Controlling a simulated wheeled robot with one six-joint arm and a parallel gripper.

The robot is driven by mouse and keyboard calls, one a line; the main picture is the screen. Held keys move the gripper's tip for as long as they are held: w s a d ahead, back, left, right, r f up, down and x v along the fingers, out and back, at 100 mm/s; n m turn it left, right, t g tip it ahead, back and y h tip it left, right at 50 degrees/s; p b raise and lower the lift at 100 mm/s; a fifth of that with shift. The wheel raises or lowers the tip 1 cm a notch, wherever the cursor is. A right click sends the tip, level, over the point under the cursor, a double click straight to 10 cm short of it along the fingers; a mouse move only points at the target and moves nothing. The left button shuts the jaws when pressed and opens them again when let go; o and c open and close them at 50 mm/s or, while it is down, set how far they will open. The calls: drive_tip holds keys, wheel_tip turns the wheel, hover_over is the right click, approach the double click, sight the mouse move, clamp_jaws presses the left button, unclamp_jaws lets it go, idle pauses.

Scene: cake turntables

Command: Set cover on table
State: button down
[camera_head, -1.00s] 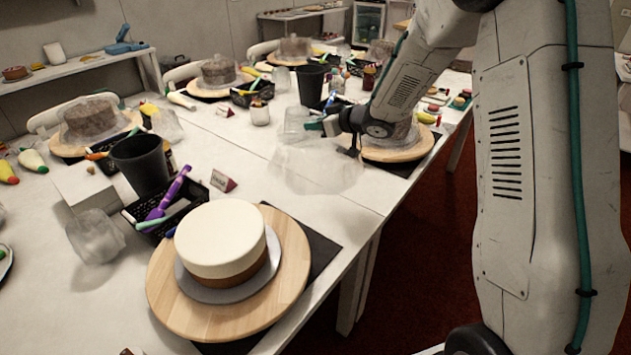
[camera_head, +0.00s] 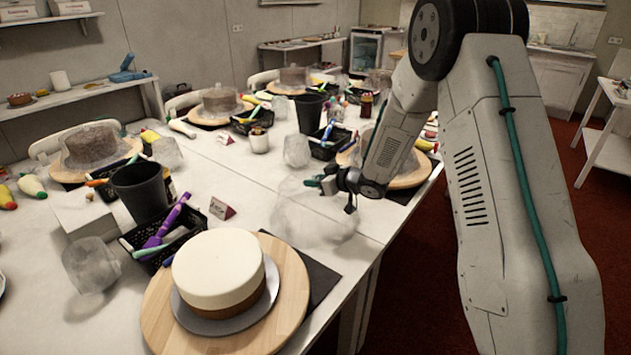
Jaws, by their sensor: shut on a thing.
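A clear, see-through cover (camera_head: 308,226) is at the white table's (camera_head: 255,180) right part, behind the nearest cake. My gripper (camera_head: 328,184) is at the upper edge of the cover and shut on it. The grip itself is small and partly hidden by the gripper's own body. The cover is faint, and I cannot tell whether its rim touches the table. The nearest cake (camera_head: 217,262), white on top and brown below, stands uncovered on a grey disc on a round wooden turntable (camera_head: 292,290).
A black cup (camera_head: 140,190), a black basket (camera_head: 165,238) with purple and green tools, and a clear glass (camera_head: 90,265) stand left of the nearest cake. A small sign (camera_head: 221,209) stands behind it. Another wooden turntable (camera_head: 408,180) is behind my gripper.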

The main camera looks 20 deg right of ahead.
drive_tip(key=c, duration=1.3)
unclamp_jaws()
drive_tip(key=shift+f, duration=0.1)
drive_tip(key=shift+o, duration=0.2)
drive_tip(key=shift+d+r, duration=0.1)
drive_tip(key=shift+r, duration=0.1)
drive_tip(key=v, duration=1.1)
drive_tip(key=shift+s+d, duration=0.2)
drive_tip(key=shift+s, duration=0.1)
drive_tip(key=shift+d+r, duration=0.15)
drive_tip(key=shift+r, duration=0.1)
drive_tip(key=s+d+r+m+g+h, duration=0.1)
drive_tip(key=s+d+r+m+h, duration=0.4)
drive_tip(key=s+r+h, duration=0.65)
drive_tip(key=s+a+r+g+y, duration=0.1)
drive_tip(key=s+a+g, duration=0.1)
drive_tip(key=s, duration=0.7)
drive_tip(key=s+a+r+m+g+y, duration=0.1)
drive_tip(key=s+a+g, duration=0.2)
drive_tip(key=s, duration=0.7)
drive_tip(key=s+a+r+m+g+y, duration=0.1)
drive_tip(key=s+a+r+g, duration=0.1)
drive_tip(key=s, duration=0.7)
drive_tip(key=shift+s+a+g+y, duration=0.3)
drive_tip(key=shift+a+g+y, duration=0.05)
drive_tip(key=shift+a+g, duration=0.45)
